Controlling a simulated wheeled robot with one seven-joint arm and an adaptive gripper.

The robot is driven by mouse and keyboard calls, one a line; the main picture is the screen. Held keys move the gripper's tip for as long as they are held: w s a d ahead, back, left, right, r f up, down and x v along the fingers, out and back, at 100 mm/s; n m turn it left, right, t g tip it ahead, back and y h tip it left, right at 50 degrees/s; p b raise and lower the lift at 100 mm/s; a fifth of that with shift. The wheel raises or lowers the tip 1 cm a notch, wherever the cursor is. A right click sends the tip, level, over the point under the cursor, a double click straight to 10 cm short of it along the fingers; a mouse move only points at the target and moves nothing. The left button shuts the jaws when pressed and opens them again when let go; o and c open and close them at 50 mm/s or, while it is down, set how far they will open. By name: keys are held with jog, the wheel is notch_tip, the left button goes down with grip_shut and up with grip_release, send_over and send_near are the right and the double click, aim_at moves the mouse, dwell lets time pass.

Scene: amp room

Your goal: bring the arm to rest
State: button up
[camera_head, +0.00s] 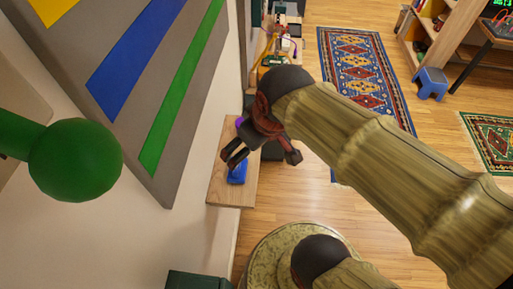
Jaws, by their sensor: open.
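My gripper (264,158) is in the middle of the head camera view, at the end of my long tan arm. Its dark fingers are spread apart, with nothing seen between them. It is over or near a small wooden shelf (216,185) at the white wall. A small blue object (238,172) shows on the shelf, just below the left finger in the picture. I cannot tell whether the finger touches it. A dark object lies behind the gripper, partly hidden.
A panel (60,65) with coloured stripes and a green ball (76,160) are at the left. A cluttered bench (285,40) stands beyond. A patterned rug (365,70), a blue stool (431,82) and a green rug (490,140) are at the right. Open wooden floor (340,215) lies below my arm.

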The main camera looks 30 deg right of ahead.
jog(key=s+r+m, duration=0.1)
jog(key=s+r+m+t, duration=0.1)
jog(key=s, duration=0.1)
jog(key=shift+m, duration=0.3)
jog(key=shift+f, duration=0.1)
notch_tip(320, 180, down, 16)
jog(key=b, duration=1.6)
jog(key=shift+c, duration=1.2)
